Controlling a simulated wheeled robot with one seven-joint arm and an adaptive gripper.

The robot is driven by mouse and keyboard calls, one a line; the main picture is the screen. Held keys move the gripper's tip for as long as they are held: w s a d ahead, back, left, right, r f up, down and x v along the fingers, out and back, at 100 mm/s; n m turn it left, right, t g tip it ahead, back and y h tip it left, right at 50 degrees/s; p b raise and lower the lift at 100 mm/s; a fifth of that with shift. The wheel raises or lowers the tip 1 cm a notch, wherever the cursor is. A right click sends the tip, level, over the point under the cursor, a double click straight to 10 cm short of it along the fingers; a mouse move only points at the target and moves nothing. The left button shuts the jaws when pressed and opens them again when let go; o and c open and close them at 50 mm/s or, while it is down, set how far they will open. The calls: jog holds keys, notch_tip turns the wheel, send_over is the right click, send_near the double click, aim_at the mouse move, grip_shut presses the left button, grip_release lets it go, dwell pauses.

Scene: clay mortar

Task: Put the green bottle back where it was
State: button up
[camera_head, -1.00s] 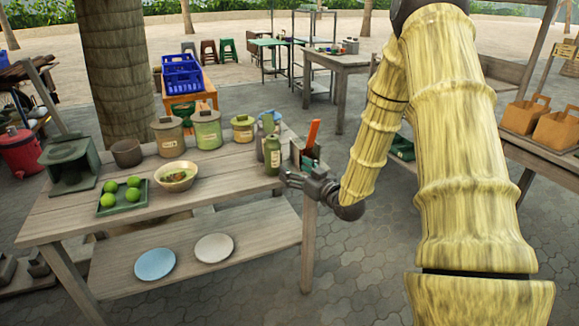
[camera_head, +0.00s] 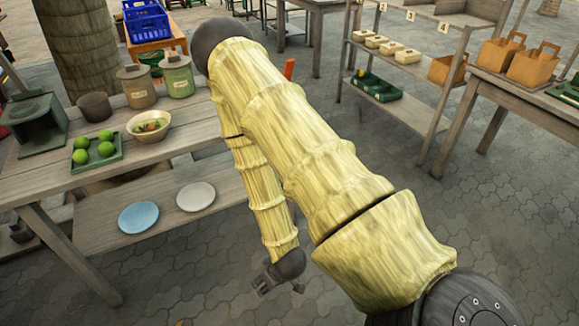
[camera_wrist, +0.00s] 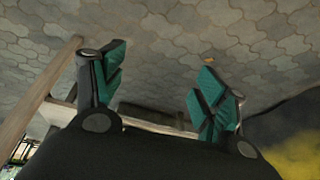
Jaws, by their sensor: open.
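The green bottle does not show now; my arm covers the right part of the table where it stood upright a second ago. My gripper (camera_head: 280,286) hangs over the paved floor, in front of the table's right end. In the wrist view my gripper (camera_wrist: 158,85) has its two teal-padded fingers spread apart, with only paving between them. The wooden table (camera_head: 52,188) still bears a lidded green jar (camera_head: 177,77) and a lidded brown jar (camera_head: 137,88) at its back.
A bowl of food (camera_head: 149,127), a green tray (camera_head: 78,164) with several limes and a dark pot (camera_head: 95,107) stand on the table. Two plates (camera_head: 138,218) lie on its lower shelf. A shelf rack (camera_head: 437,110) stands at right. Paving between is free.

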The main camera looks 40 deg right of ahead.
jog(key=s+a+f+g, duration=0.2)
jog(key=s, duration=0.5)
jog(key=s+a+f+g, duration=0.1)
jog(key=s+a+g, duration=0.1)
jog(key=s, duration=0.5)
jog(key=shift+s+a+f, duration=0.3)
jog(key=shift+a+f, duration=0.1)
jog(key=shift+a, duration=0.2)
